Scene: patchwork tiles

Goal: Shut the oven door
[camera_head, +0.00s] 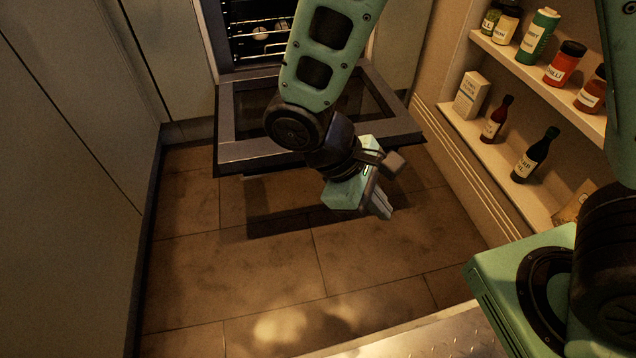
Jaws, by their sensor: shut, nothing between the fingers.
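The oven (212,30) is at the top middle, its lit cavity with wire racks showing. Its dark-framed door (240,155) is folded down and open, lying about level above the floor with a glass pane in its middle. My arm crosses in front of the door and hides part of it. My gripper (385,208) is beyond the door's front edge, on the near right side, pointing down and to the right. Its fingers are together with nothing between them. I cannot tell its height relative to the door, or whether the arm touches it.
Pale cabinet fronts (75,190) stand along the left. A shelf unit (455,125) on the right holds jars, a carton (471,96) and dark bottles (535,155). The tiled floor (270,270) in front of the door is clear.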

